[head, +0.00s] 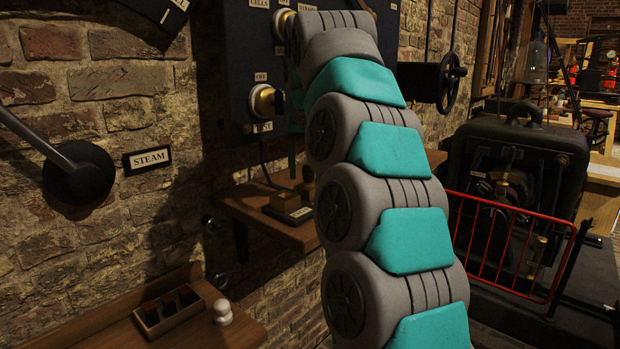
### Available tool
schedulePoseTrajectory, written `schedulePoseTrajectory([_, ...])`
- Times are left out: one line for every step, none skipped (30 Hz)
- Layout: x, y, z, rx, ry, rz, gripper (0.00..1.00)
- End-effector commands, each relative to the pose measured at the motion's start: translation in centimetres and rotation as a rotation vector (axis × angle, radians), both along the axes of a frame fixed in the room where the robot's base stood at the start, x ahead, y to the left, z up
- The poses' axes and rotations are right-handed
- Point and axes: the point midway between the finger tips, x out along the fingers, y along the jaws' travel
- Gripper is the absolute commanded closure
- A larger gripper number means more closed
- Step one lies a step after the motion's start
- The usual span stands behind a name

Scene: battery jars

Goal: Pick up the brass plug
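No object that I can name for certain as the brass plug shows in the head view. On a small wooden shelf (262,222) under the dark panel sits a dark block with a brass-coloured plate (291,205). A small upright brownish piece (307,186) stands by it, partly hidden behind my arm; I cannot tell if it is the plug. A round brass fitting (264,100) is on the panel between labels OFF and TEST. My arm rises through the middle of the view and bends over at the top. My gripper is hidden, so its state does not show.
A dark panel (232,60) hangs on the brick wall. A lower wooden bench (236,331) at the bottom left holds a slotted wooden box (168,311) and a white knobbed piece (222,312). A black lever (75,170) is left. A red railing (510,255) fronts dark machinery at right.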

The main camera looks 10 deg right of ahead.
Motion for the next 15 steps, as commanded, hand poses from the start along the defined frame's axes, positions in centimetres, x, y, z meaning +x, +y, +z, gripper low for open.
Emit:
schedulePoseTrajectory([-0.01, -0.01, 0.01, 0.000, 0.000, 0.000, 0.40])
schedulePoseTrajectory([-0.01, -0.01, 0.02, 0.000, 0.000, 0.000, 0.43])
schedulePoseTrajectory([-0.01, -0.01, 0.02, 0.000, 0.000, 0.000, 0.48])
schedulePoseTrajectory([-0.01, -0.01, 0.03, 0.000, -0.001, 0.000, 0.51])
schedulePoseTrajectory([-0.01, -0.01, 0.03, 0.000, 0.000, 0.000, 0.54])
schedulePoseTrajectory([-0.01, -0.01, 0.03, 0.000, 0.000, 0.000, 0.59])
schedulePoseTrajectory([-0.02, -0.02, 0.04, 0.000, -0.001, 0.000, 0.62])
schedulePoseTrajectory([-0.02, -0.02, 0.04, 0.000, -0.001, 0.000, 0.66])
schedulePoseTrajectory([-0.02, -0.02, 0.04, 0.000, -0.001, 0.000, 0.70])
schedulePoseTrajectory([-0.02, -0.02, 0.04, 0.000, -0.001, 0.000, 0.74])
schedulePoseTrajectory([-0.02, -0.01, 0.04, 0.000, -0.001, 0.000, 0.77])
schedulePoseTrajectory([-0.03, -0.02, 0.04, 0.000, -0.001, 0.000, 0.81])
schedulePoseTrajectory([-0.03, -0.02, 0.04, 0.000, -0.001, 0.000, 0.85])
schedulePoseTrajectory([-0.03, -0.02, 0.04, 0.000, -0.001, 0.000, 0.88])
schedulePoseTrajectory([-0.03, -0.02, 0.04, 0.000, -0.001, 0.000, 0.93])
